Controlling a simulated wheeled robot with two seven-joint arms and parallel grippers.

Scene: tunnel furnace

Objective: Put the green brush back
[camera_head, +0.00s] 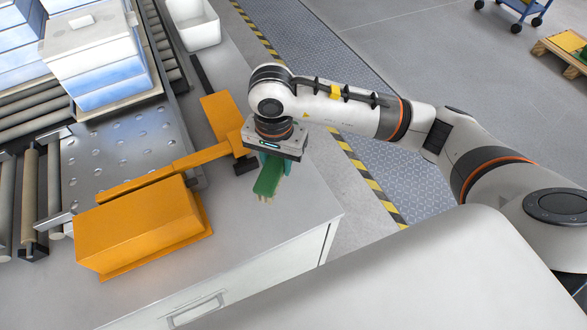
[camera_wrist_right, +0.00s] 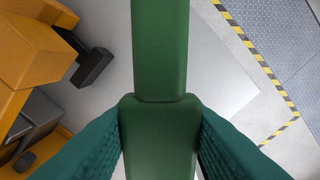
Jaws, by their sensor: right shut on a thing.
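The green brush (camera_head: 267,181) hangs under my right gripper (camera_head: 272,160), above the grey tabletop near its right side. In the right wrist view, the brush's green body (camera_wrist_right: 160,60) runs up the middle of the picture. The teal fingers of the right gripper (camera_wrist_right: 160,150) press on it from both sides, so the gripper is shut on the brush. In the head view, pale bristles show at the brush's lower end. My left gripper is not in view.
An orange box (camera_head: 140,232) and an orange arm-like fixture (camera_head: 185,165) stand left of the brush. A white bin (camera_head: 197,25) stands at the back. The grey tabletop (camera_head: 285,225) is clear in front of the brush. A roller conveyor (camera_head: 28,190) lies far left.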

